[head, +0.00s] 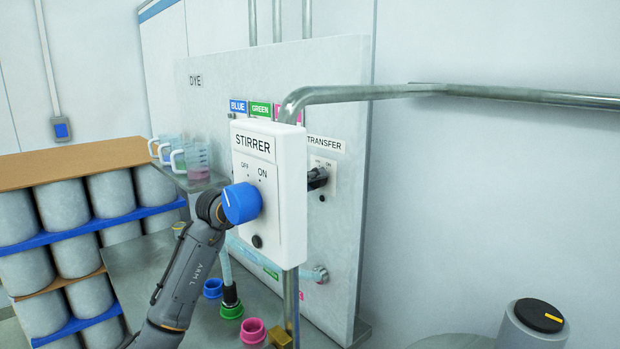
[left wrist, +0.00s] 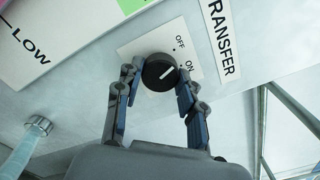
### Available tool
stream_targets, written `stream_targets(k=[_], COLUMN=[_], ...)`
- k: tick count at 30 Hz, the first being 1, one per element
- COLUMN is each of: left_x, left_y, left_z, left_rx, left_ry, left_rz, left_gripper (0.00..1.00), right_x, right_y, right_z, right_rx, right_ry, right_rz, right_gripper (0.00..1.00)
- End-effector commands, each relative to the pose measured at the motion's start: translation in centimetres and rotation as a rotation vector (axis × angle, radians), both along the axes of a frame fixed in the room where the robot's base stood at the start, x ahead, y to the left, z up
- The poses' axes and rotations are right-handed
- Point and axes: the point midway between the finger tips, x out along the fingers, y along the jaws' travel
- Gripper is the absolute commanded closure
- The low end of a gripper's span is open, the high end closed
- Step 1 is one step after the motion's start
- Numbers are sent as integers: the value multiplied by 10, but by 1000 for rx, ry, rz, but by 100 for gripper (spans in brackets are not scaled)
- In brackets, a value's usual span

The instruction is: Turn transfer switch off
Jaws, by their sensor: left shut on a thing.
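The transfer switch is a round black knob (left wrist: 160,73) on a white plate (left wrist: 136,48) marked OFF and ON, beside the TRANSFER label (left wrist: 221,38). Its white line slants up and right, roughly between the two marks. My left gripper (left wrist: 158,80) is shut on the knob, one finger on each side. In the head view the TRANSFER label (head: 324,144) shows right of the stirrer box, and the dark fingers of my left gripper (head: 318,178) reach the plate below it. The box hides much of the gripper there. My right gripper is not in view.
The white STIRRER box (head: 270,190) with a blue knob (head: 241,203) stands in front of the dye panel (head: 225,100). A metal pipe (head: 450,90) runs right from it. Measuring jugs (head: 196,162) sit on a shelf. Colored caps (head: 252,331) are below.

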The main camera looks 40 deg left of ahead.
Motion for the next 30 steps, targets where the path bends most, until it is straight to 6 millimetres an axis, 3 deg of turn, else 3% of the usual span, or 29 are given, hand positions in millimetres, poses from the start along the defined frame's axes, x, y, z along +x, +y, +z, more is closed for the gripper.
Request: stream_targets(k=[10,28,29,30], left_x=[0,0,0,0], left_y=[0,0,0,0], left_z=[1,0,0,0], left_rx=[-160,-196,-196,-196], left_ry=[14,17,17,17], left_rz=[0,0,0,0], left_gripper=[93,93,55,47], right_x=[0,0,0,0], right_y=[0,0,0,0], right_z=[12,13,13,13], right_rx=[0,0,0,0], right_ry=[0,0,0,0], right_rz=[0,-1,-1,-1], right_gripper=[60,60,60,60])
